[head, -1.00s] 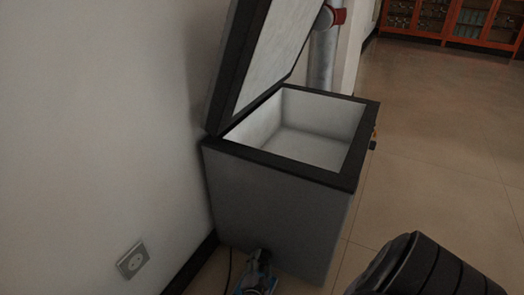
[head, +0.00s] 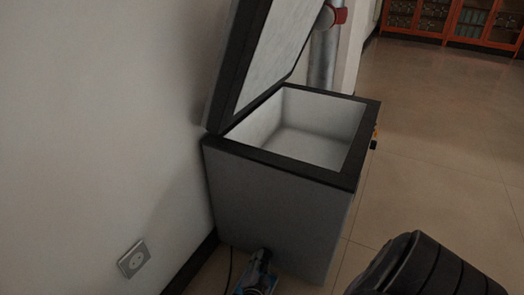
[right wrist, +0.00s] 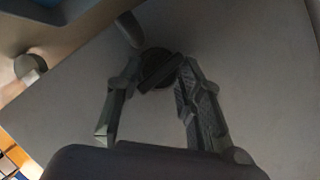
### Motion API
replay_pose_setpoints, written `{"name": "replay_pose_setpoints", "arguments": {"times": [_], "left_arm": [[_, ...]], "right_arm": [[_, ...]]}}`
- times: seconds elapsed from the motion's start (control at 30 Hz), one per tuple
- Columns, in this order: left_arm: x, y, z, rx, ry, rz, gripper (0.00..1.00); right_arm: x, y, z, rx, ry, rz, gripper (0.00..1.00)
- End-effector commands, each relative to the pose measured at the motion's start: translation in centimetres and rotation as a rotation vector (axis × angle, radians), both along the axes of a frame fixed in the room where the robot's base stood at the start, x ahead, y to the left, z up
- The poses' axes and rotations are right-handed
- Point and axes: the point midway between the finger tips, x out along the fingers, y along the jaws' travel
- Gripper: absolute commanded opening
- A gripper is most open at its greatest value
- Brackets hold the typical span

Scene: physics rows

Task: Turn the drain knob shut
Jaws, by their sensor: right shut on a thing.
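The chest freezer (head: 275,210) stands against the wall with its lid (head: 275,50) raised and its white inside empty. The round black drain knob (right wrist: 158,66), with a raised bar across it, is on the freezer's flat grey side in the right wrist view. My right gripper (right wrist: 157,72) has its two fingers on either side of the knob and is shut on it. The bar runs at a slant between the fingertips. In the head view my right gripper (head: 262,258) is low against the freezer's near side and hides the knob. My left gripper is not in view.
A wall socket (head: 133,259) and a dark cable (head: 229,268) are left of the freezer. A grey pipe (head: 322,58) stands behind it. Orange cabinets (head: 450,20) are far off. The tiled floor (head: 450,150) on the right is clear.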

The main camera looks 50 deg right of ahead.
Motion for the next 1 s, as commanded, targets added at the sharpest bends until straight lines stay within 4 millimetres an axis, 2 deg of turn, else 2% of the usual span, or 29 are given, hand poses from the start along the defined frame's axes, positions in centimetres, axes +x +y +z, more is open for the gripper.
{"name": "replay_pose_setpoints", "arguments": {"times": [0.33,1.0], "left_arm": [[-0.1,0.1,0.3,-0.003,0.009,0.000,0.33],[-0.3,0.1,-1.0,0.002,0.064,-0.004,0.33]], "right_arm": [[-0.1,0.0,0.1,-0.024,0.096,-0.005,0.07],[0.1,0.2,0.0,-0.147,0.526,-0.003,0.06]]}}
